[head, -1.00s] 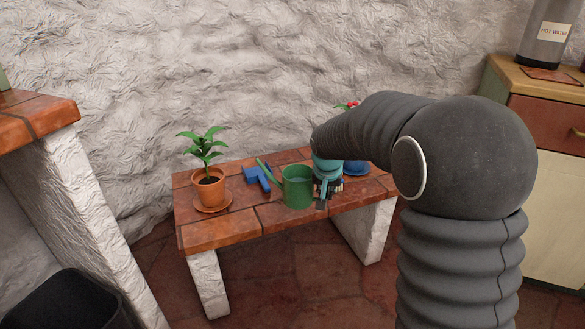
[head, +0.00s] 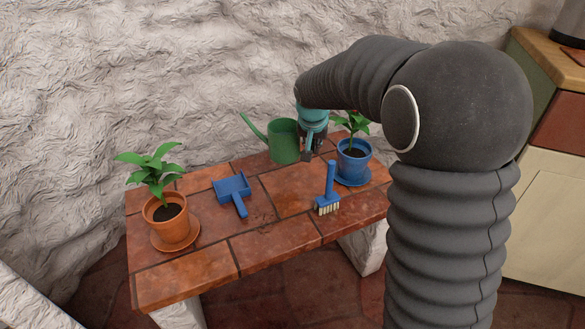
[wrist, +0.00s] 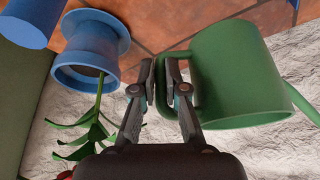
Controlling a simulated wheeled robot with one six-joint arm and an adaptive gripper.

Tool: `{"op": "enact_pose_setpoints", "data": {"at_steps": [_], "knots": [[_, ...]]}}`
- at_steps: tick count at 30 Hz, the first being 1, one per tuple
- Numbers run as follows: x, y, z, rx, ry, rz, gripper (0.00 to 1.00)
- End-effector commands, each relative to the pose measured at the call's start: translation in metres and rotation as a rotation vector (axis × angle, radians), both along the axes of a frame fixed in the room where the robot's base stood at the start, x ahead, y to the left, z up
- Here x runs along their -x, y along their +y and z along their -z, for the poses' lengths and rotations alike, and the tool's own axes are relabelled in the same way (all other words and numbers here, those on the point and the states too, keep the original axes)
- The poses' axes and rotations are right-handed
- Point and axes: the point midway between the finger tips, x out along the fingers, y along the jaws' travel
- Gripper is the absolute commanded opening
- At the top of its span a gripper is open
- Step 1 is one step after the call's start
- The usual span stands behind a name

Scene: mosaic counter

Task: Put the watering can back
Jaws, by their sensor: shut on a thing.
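The green watering can (head: 284,142) is upright near the bench's back edge, by the white wall; I cannot tell for sure whether its base touches the tiles. Its long spout points up and left. My gripper (head: 310,148) is at the can's right side. In the wrist view my gripper (wrist: 161,78) is shut on the handle of the green can (wrist: 235,75), with the spout at far right. Part of the handle is hidden behind the fingers.
The rough wall (head: 150,70) is behind.

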Motion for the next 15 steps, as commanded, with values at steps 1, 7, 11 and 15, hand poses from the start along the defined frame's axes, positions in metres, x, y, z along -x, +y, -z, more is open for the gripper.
{"op": "enact_pose_setpoints", "data": {"at_steps": [1, 7, 11, 15], "knots": [[0.000, 0.002, 0.009, 0.000, 0.001, -0.003, 0.00], [0.001, 0.006, 0.035, 0.000, 0.000, -0.011, 0.00], [0.001, 0.007, 0.044, 0.000, 0.000, -0.010, 0.00], [0.001, 0.006, 0.065, 0.000, 0.002, -0.009, 0.00]]}}
